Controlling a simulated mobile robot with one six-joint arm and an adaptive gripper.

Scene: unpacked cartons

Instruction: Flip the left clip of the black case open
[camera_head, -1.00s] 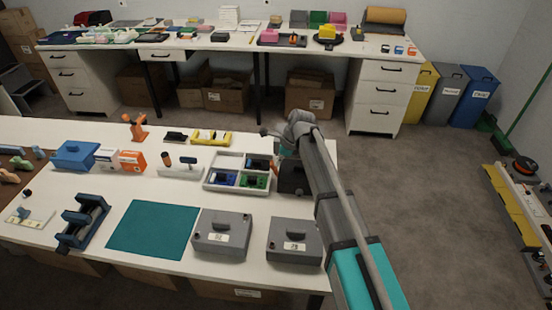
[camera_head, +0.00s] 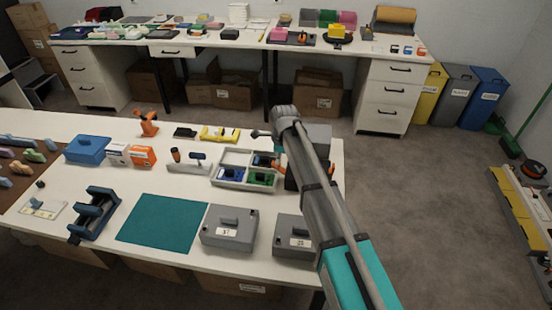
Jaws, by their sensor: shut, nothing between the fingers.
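A black case (camera_head: 291,178) sits near the right end of the white worktable, right of the grey divided tray. My arm crosses in front of it, so only a strip of its left side shows. Its left clip cannot be made out. My arm reaches up from the lower right to a rounded joint above the case.
The divided tray (camera_head: 231,182) holds blue and green parts beside the case. Two grey labelled boxes, one of them the left box (camera_head: 229,228), stand at the front edge. A teal mat (camera_head: 161,223) lies left of them.

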